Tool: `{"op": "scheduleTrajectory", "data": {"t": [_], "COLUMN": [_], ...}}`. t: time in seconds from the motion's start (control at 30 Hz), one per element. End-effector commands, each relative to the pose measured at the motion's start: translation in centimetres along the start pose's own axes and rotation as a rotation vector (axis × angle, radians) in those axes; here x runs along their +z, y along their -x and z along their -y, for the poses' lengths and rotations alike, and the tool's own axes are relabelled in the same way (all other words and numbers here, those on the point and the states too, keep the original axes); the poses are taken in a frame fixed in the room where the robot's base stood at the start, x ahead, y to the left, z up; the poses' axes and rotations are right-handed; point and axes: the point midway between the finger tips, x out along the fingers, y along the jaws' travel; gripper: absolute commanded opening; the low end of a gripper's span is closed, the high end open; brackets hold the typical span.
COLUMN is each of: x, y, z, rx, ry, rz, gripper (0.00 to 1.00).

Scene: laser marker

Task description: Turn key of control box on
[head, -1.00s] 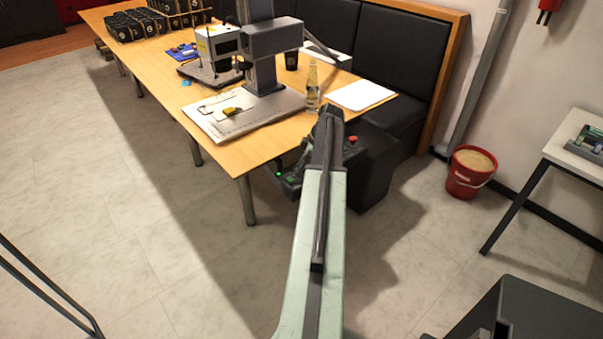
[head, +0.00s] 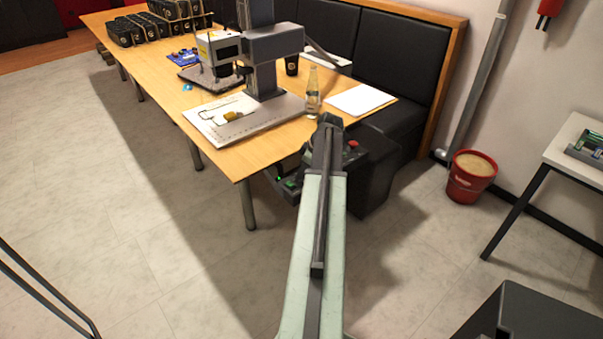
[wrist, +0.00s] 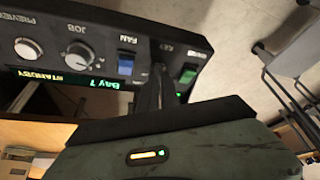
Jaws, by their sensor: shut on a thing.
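The control box (wrist: 60,45) is a black panel across the upper left of the wrist view, tilted in the picture. It has labelled knobs, a blue switch (wrist: 126,65), a green switch (wrist: 188,76) and a green display (wrist: 62,80) that reads Bay 7 and STANDBY. My gripper (wrist: 161,68) reaches the panel between the two switches, by the KEY label. It is shut on the key, which its dark fingers hide. In the head view the control box (head: 291,184) is under the table's near corner, partly behind my arm; my fingers are hidden there.
The wooden table (head: 225,160) carries a laser marker (head: 262,60), a glass bottle (head: 312,95) and paper (head: 360,98). A black bench seat (head: 400,125) stands behind. A red bucket (head: 468,182) is at right. The floor at left is clear.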

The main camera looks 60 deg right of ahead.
Motion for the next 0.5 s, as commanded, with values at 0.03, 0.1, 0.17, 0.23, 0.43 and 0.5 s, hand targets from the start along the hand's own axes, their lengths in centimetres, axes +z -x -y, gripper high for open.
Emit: {"op": "scheduleTrajectory", "data": {"t": [0.03,0.1,0.17,0.23,0.43,0.5], "x": [0.1,0.1,0.08,0.08,0.04,0.02], "y": [0.03,0.04,0.03,0.03,0.01,0.01], "z": [0.23,0.27,0.32,0.35,0.44,0.45], "rx": [0.019,0.044,0.065,0.091,0.164,0.189], "ry": [-0.04,-0.102,-0.155,-0.216,-0.391,-0.452], "rz": [0.002,0.001,0.001,0.001,0.001,0.0], "gripper": [0.0,0.0,0.0,0.0,0.0,0.0]}}
